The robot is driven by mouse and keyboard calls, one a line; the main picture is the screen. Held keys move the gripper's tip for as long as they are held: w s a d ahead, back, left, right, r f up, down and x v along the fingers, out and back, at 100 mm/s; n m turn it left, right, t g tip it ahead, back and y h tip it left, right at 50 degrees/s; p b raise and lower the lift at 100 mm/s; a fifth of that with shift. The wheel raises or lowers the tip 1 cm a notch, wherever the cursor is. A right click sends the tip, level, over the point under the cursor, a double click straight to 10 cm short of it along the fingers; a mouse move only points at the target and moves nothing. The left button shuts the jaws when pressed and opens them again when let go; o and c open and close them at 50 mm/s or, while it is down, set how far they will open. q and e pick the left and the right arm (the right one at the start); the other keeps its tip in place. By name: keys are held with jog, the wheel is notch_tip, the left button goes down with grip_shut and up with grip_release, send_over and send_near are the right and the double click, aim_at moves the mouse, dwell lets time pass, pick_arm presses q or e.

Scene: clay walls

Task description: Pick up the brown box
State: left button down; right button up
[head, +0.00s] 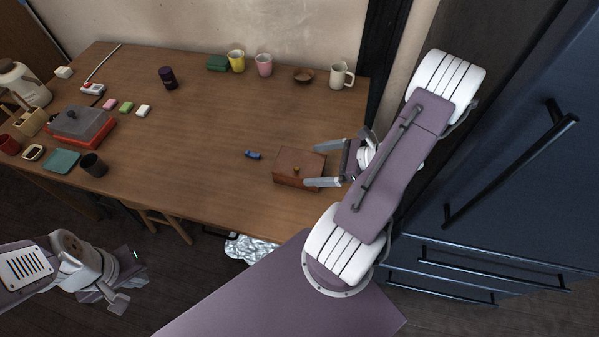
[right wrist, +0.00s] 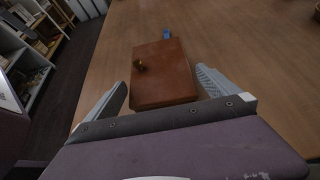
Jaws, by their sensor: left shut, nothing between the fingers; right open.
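The brown box (head: 298,167) lies on the wooden table near its right front part. It has a small brass-coloured knob. My right gripper (head: 318,164) is open, with its two fingers at the right side of the box. In the right wrist view the brown box (right wrist: 163,75) sits ahead, its near end between the open fingers (right wrist: 160,90) with a gap visible on the left. My left gripper (head: 122,299) is shut and empty, low over the floor at the left, away from the table.
A small blue object (head: 253,155) lies just left of the box. A red and grey container (head: 80,125) and other items crowd the left. The table's middle is clear. Dark cabinets (head: 500,150) stand at the right.

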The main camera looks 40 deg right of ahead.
aim_at(303, 163)
jog(key=b+x, duration=0.1)
jog(key=x, duration=0.5)
jog(key=shift+w+a, duration=0.1)
jog(key=shift+c, duration=0.3)
jog(key=c, duration=1.3)
jog(key=shift+r, duration=0.45)
jog(key=shift+c, duration=1.1)
notch_tip(303, 163, up, 9)
jog(key=p, duration=0.3)
jog(key=shift+r, duration=0.1)
jog(key=shift+c, duration=0.6)
